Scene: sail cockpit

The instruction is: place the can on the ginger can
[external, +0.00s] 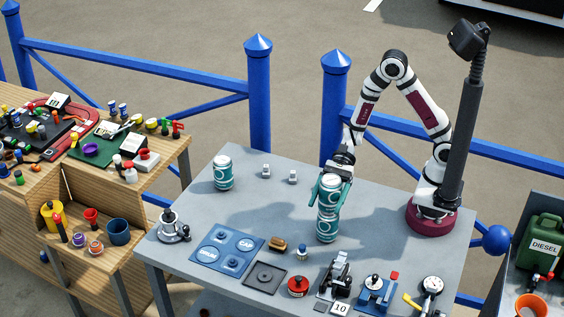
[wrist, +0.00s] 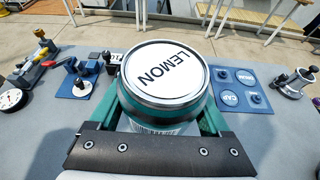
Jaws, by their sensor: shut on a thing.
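My gripper (external: 330,187) is shut on a teal and silver can (external: 329,193). In the wrist view its white lid (wrist: 163,72) reads LEMON, and the teal fingers of my gripper (wrist: 160,122) lie on both sides of it. The held can is upright, directly above a second teal can (external: 327,225) standing on the grey table. The two look lined up; I cannot tell whether they touch. The lower can's name is not readable, and it is hidden in the wrist view. A third similar can (external: 223,173) stands apart at the left, its name unreadable too.
A metal winch (external: 172,226) stands at the left edge. The table between the left can and the stack is mostly clear.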

